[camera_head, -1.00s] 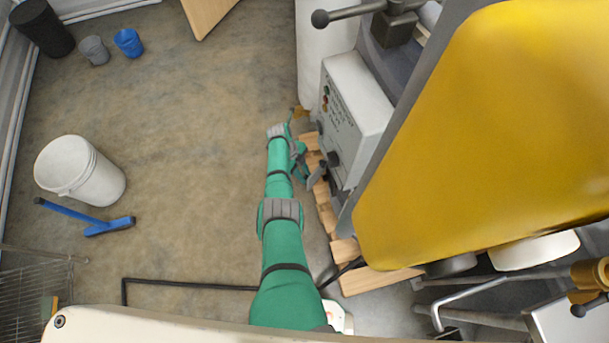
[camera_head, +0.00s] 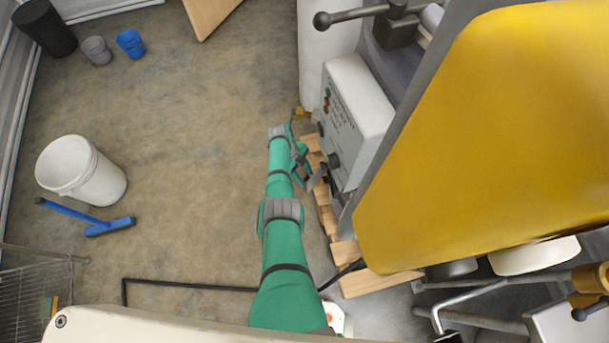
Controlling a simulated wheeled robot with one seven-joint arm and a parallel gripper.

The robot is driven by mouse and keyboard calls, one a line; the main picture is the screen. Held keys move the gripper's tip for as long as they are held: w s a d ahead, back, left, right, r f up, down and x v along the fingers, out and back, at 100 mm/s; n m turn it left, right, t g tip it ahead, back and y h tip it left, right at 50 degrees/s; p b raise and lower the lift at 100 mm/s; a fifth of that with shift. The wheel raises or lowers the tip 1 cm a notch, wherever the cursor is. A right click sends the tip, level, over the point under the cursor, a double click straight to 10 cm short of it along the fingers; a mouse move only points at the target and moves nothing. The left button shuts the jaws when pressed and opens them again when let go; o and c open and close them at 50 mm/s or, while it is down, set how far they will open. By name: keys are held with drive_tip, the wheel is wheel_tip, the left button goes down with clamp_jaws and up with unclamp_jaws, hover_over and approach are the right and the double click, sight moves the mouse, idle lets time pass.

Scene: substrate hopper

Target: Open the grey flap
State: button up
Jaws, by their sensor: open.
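My green arm reaches up the middle of the view, and my gripper (camera_head: 316,178) is at its far end, open and small in the picture. It is close to the left side of the light grey control box (camera_head: 352,115), low beside its lower corner. I cannot see anything between the fingers, and I cannot tell whether they touch anything. I cannot make out the grey flap for certain; the large yellow hopper body (camera_head: 480,130) and the box cover much of the machine on the right.
A wooden pallet (camera_head: 382,284) lies under the machine, close to my arm. A white bucket (camera_head: 92,180), a blue-headed tool (camera_head: 108,227), and a blue cup (camera_head: 130,42) are on the floor at the left. The floor between them and my arm is clear.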

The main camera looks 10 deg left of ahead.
drive_tip(key=v, duration=1)
drive_tip(key=shift+r, duration=0.3)
drive_tip(key=shift+w+a, duration=0.1)
drive_tip(key=shift+w, duration=0.05)
